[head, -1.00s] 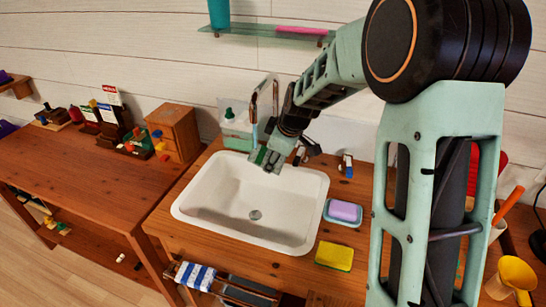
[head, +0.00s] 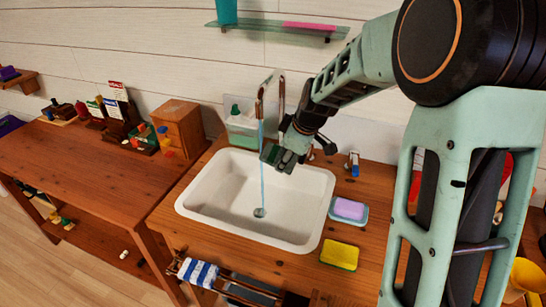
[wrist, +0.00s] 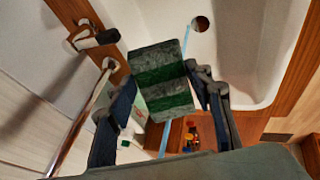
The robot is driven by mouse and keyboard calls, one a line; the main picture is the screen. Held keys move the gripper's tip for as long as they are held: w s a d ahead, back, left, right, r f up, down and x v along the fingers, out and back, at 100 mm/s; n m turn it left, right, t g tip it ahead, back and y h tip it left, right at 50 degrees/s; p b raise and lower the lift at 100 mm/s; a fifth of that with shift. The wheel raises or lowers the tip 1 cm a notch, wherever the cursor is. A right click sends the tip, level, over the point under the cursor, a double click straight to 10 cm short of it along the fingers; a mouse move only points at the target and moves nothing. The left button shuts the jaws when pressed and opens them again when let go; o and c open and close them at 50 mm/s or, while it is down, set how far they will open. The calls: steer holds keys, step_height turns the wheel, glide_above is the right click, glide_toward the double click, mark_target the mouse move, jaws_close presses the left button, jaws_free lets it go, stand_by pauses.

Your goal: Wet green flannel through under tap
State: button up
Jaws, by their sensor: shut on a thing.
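The green flannel (wrist: 163,78), grey-green with darker green bands, is between the two fingers of my gripper (wrist: 160,82), which is shut on it. In the head view my gripper (head: 290,146) holds the flannel (head: 269,153) above the white basin (head: 208,203), close to the tap (head: 260,105) on its right side. A thin blue stream of water (head: 262,180) falls from the tap to the drain, just left of the flannel. In the wrist view the flannel hides the middle of the stream (wrist: 188,38). I cannot tell whether they touch.
A soap (head: 349,208) on a dish and a yellow sponge (head: 339,254) lie right of the basin. A soap bottle (head: 236,113) stands behind it. A small blue-and-white item (head: 354,163) is at the back right. A glass shelf (head: 270,28) hangs above.

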steer(key=s+d+b, duration=0.2)
steer(key=s, duration=0.3)
steer(key=shift+s+d+b, duration=0.2)
steer(key=shift+s+b, duration=0.2)
stand_by(1.2)
steer(key=s+d+r, duration=0.2)
steer(key=s+r, duration=0.2)
steer(key=shift+s, duration=0.25)
stand_by(0.7)
